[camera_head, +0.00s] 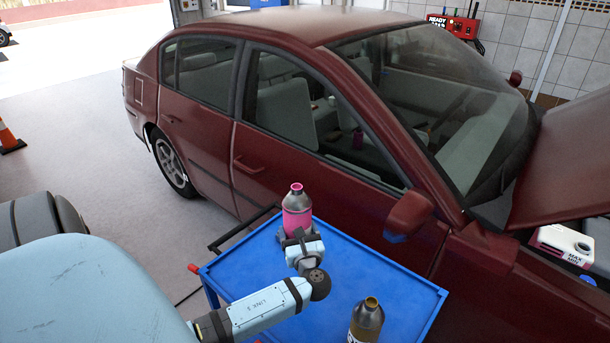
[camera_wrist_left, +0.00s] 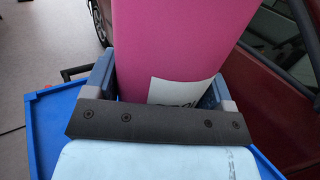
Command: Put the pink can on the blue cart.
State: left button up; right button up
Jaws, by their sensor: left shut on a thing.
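The pink can (camera_head: 297,211), with a grey shoulder and pink cap, is upright at the back left part of the blue cart (camera_head: 375,270). My left gripper (camera_head: 299,236) is shut on it. In the left wrist view the pink can (camera_wrist_left: 170,45) fills the space between the fingers of the left gripper (camera_wrist_left: 160,88), and a white label shows on it. The blue cart (camera_wrist_left: 45,125) shows below and around the gripper. I cannot tell whether the can's base touches the cart top, as the gripper hides it. My right gripper is not in view.
The cart's middle and right are clear. An orange cone (camera_head: 8,138) is far left.

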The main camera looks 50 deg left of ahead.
pick_arm(q)
notch_tip(320, 180, down, 15)
jog(key=shift+f, duration=0.2)
dwell(0.3)
jog(key=shift+f, duration=0.15)
jog(key=o, duration=1.6)
jog(key=shift+r, duration=0.3)
jog(key=b+v, duration=0.1)
jog(key=v, duration=0.5)
jog(key=shift+s+d+f, duration=0.1)
jog(key=shift+d+f, duration=0.15)
jog(key=shift+s+d+b, duration=0.25)
jog(key=shift+d+b, duration=0.05)
jog(key=shift+d, duration=0.15)
